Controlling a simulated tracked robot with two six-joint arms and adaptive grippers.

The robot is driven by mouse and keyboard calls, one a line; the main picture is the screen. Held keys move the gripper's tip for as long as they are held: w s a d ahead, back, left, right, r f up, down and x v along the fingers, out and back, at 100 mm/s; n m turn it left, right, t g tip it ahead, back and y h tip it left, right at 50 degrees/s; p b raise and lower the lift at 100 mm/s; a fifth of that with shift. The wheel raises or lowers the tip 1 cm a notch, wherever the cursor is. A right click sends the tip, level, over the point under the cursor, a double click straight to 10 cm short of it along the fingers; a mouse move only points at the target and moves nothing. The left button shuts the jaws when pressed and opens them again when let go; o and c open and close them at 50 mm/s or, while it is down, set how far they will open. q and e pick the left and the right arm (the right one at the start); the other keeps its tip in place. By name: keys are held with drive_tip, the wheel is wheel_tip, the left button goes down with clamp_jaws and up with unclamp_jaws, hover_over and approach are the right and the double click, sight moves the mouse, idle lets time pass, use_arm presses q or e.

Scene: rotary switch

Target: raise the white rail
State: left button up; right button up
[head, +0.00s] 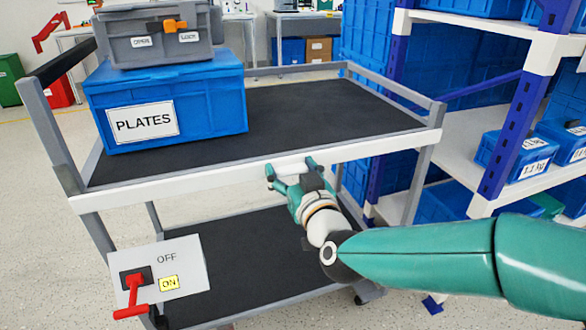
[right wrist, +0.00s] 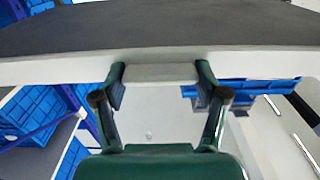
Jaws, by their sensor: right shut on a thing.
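The white rail (head: 180,182) runs along the front edge of the cart's upper shelf. It also shows in the right wrist view (right wrist: 50,70). My right gripper (head: 290,172) is at the rail's middle, reaching from below and in front. In the right wrist view, its two green fingers (right wrist: 160,80) stand on either side of a light grey block (right wrist: 160,72) on the rail and are shut on it. My left gripper is not in view.
A blue PLATES box (head: 200,105) with a grey toolbox (head: 150,50) on top stands on the shelf's left part. A switch panel (head: 190,262) with a red handle (head: 132,300) is at lower left. A shelving rack (head: 515,130) stands close on the right.

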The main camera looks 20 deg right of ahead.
sight(291, 168)
wheel_tip(291, 168, up, 7)
drive_tip(key=p, duration=0.4)
drive_tip(key=shift+w+p, duration=0.15)
drive_tip(key=shift+p, duration=0.15)
drive_tip(key=o, duration=1.4)
drive_tip(key=shift+c, duration=0.2)
drive_tip(key=o, duration=0.3)
drive_tip(key=shift+w+f, duration=0.2)
drive_tip(key=shift+w, duration=0.05)
drive_tip(key=shift+s, duration=0.15)
drive_tip(key=s, duration=1.1)
drive_tip(key=shift+s+d+f, duration=0.15)
drive_tip(key=shift+s+d, duration=0.05)
drive_tip(key=shift+s, duration=0.2)
